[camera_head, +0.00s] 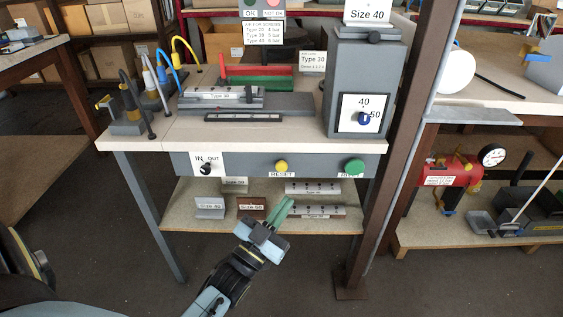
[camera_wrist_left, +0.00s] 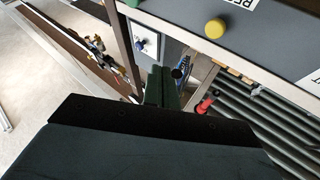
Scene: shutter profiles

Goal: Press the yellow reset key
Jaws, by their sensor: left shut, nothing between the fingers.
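The yellow reset key (camera_head: 281,166) is a round knob on the grey front panel (camera_head: 235,164) under the bench top, above a white RESET label. It also shows in the left wrist view (camera_wrist_left: 214,28), near the top. My left gripper (camera_head: 285,208) comes up from below in front of the bench, with its green fingers shut and empty. Its tips are below the key in the head view and appear apart from it. The fingers (camera_wrist_left: 161,87) also show in the left wrist view, left of and below the key. My right gripper is not in view.
A green button (camera_head: 354,166) sits right of the key, and a black IN/OUT switch (camera_head: 206,169) sits left of it. A lower shelf (camera_head: 180,221) holds labelled profiles. A brown post (camera_head: 392,150) stands at the right end of the bench.

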